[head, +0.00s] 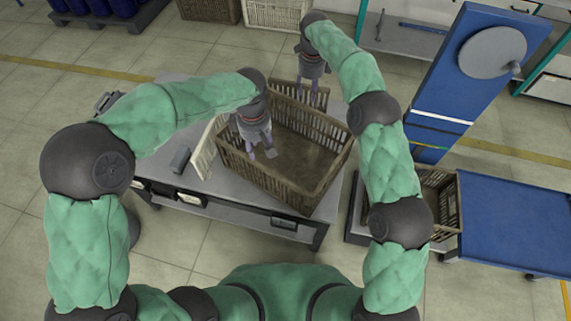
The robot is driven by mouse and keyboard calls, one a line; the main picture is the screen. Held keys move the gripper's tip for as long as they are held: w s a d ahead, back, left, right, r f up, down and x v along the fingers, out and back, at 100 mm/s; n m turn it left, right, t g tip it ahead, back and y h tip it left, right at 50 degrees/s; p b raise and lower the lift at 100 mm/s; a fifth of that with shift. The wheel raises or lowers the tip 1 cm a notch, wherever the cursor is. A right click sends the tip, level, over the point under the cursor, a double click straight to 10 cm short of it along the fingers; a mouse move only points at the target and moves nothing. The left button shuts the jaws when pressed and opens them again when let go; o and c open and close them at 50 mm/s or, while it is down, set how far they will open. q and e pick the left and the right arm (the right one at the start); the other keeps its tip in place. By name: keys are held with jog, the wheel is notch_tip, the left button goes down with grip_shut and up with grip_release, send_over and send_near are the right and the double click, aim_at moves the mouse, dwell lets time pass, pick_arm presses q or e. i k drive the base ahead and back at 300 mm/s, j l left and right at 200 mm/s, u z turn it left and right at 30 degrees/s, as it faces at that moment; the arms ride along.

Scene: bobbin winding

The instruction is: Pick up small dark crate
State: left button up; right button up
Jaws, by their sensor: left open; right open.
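A dark brown slatted crate (330,183) sits on the grey table, open at the top, and looks empty. My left gripper (262,153) points down over its left part, open, with nothing between the fingers; whether it touches the crate wall cannot be told. My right gripper (307,90) points down, open, just behind the crate at another brown slatted rim (287,92), mostly hidden. Another dark slatted crate (440,200) stands low at the right, partly behind my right arm. I cannot tell which one is the small dark crate.
A blue column (465,90) and a blue-topped table (515,215) stand at the right. More crates (275,14) and blue drums (85,6) are at the back.

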aim_at(305, 170)
jog(key=k+l, duration=0.8)
jog(key=k, duration=0.05)
